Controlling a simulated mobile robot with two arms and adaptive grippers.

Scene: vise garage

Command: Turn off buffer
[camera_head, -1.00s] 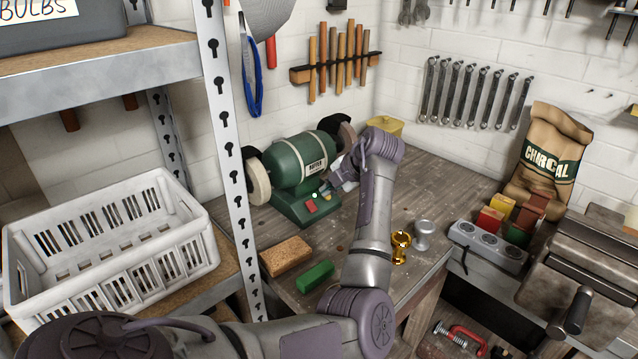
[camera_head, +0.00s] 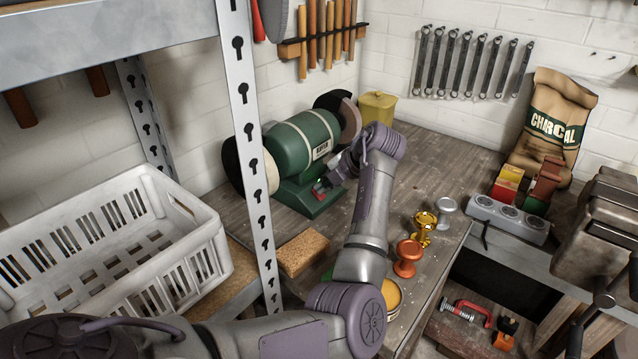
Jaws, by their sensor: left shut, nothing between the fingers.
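The green buffer (camera_head: 301,146) stands on the wooden workbench near the back wall, with a pale wheel on its left and a darker wheel on its right. Its green base carries a small control panel at the front, with a bit of red visible beside my gripper. My left gripper (camera_head: 323,187) is shut and empty, with its fingertips at this panel. The fingers hide most of the buttons, and I cannot tell whether they touch one. My right gripper is not in view.
A metal shelf post (camera_head: 250,130) stands left of the buffer, with a white crate (camera_head: 110,245) beyond it. A tan block (camera_head: 302,252), an orange goblet-like piece (camera_head: 408,258) and a yellow box (camera_head: 377,107) sit on the bench. The bench right of my arm is partly clear.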

